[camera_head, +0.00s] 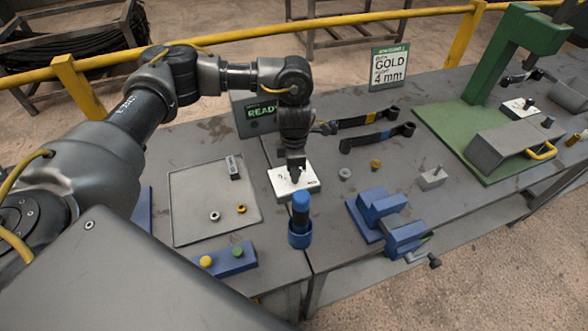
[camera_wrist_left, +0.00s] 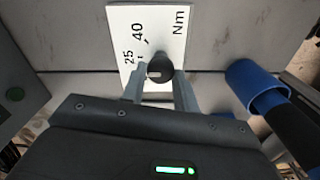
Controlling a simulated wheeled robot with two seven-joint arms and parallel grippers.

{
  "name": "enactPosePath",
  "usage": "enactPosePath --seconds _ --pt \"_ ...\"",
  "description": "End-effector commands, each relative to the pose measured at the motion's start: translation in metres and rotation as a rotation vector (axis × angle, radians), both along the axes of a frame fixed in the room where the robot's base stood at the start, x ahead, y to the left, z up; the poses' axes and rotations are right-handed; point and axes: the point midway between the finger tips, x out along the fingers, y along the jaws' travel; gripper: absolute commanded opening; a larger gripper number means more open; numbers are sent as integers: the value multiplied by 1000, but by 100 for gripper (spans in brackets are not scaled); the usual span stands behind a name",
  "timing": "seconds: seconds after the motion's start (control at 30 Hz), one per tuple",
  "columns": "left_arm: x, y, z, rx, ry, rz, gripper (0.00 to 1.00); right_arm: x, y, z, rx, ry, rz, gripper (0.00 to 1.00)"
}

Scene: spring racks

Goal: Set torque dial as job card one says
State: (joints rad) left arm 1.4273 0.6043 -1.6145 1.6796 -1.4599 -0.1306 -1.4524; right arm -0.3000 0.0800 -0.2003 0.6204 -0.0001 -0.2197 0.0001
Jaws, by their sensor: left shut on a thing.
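The torque dial is a dark round knob (camera_wrist_left: 160,68) on a white plate (camera_wrist_left: 150,22) marked 25, 40 and Nm. In the head view the plate (camera_head: 312,182) lies on the bench, its knob mostly hidden by the gripper. My left gripper (camera_head: 296,172) points down at it; in the left wrist view its two fingers (camera_wrist_left: 160,82) are closed on the knob's sides. A pale mark on the knob faces left, roughly toward the 25 side; the exact setting is unclear. The job card (camera_head: 389,67) stands at the back, showing GOLD and 4 mm. My right gripper is out of view.
A blue cup (camera_head: 300,238) holding a blue-handled tool stands just in front of the plate. A tray (camera_head: 190,205) with small rings is left, a READY display (camera_head: 256,113) behind. Two dark wrenches (camera_head: 377,136), a blue vise (camera_head: 378,215) and a green press (camera_head: 492,130) are right.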

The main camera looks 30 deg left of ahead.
Motion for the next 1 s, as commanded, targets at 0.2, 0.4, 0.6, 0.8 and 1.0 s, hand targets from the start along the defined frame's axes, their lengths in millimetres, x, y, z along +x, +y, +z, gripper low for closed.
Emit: enactPosePath --seconds 0.2,0.4,0.6,0.8,1.0 --pt "2 -1 3 -4 -8 0 7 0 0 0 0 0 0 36" --pt "2 -1 3 -4 -8 1 39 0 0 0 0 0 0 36" --pt "1 0 1 -2 -4 1 52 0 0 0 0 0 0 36" --pt "1 0 2 -1 -3 1 52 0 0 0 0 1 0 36" --pt "2 0 26 -1 -7 -2 52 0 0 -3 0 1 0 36"
